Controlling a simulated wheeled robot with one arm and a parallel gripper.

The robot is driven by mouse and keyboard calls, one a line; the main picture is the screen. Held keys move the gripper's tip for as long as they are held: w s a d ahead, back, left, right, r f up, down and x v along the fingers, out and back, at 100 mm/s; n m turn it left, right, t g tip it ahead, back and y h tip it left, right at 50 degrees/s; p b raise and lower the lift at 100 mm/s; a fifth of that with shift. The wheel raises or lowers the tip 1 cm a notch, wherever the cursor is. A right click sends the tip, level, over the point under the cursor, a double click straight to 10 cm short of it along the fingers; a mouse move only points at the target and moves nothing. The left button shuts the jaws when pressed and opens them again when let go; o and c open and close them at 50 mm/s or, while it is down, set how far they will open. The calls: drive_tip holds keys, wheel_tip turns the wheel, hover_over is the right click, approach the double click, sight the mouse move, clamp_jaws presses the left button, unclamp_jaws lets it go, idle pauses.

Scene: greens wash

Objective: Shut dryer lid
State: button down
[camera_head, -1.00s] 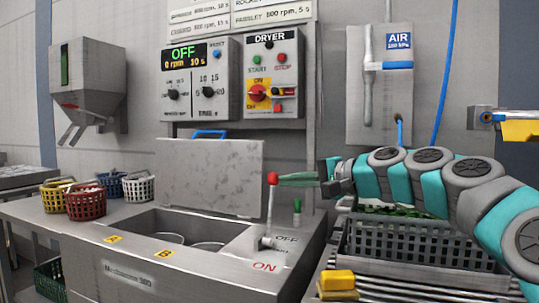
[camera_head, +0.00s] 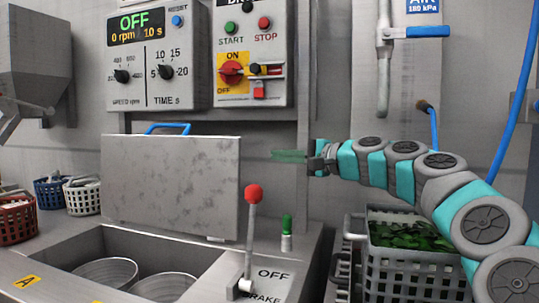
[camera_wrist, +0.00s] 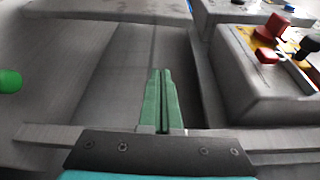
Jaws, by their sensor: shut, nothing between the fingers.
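The dryer lid (camera_head: 170,187) is a grey metal panel standing upright at the back of the dryer, with a blue handle (camera_head: 168,127) on its top edge. The dryer opening below shows two round metal baskets (camera_head: 108,272). My gripper (camera_head: 275,155) has green fingers and is to the right of the lid, near its upper edge height, apart from it and empty. In the wrist view the green fingers (camera_wrist: 161,95) are pressed together.
A red-knobbed brake lever (camera_head: 253,193) stands upright in front of the lid's right edge. A green knob (camera_head: 287,225) is behind it. Control boxes (camera_head: 253,55) hang above. A crate of greens (camera_head: 405,255) is at the right, coloured baskets (camera_head: 82,195) at the left.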

drive_tip(key=w+a+p, duration=0.1)
drive_tip(key=w+a, duration=0.1)
drive_tip(key=a, duration=0.6)
idle(0.5)
drive_tip(key=s+a+n+y+b, duration=0.1)
drive_tip(key=s+a+n+b, duration=0.1)
drive_tip(key=s+b, duration=0.5)
drive_tip(key=shift+s+a+n, duration=0.4)
drive_tip(key=shift+s+a, duration=0.15)
drive_tip(key=shift+a, duration=0.1)
drive_tip(key=shift+f+t, duration=0.1)
drive_tip(key=shift+t, duration=0.2)
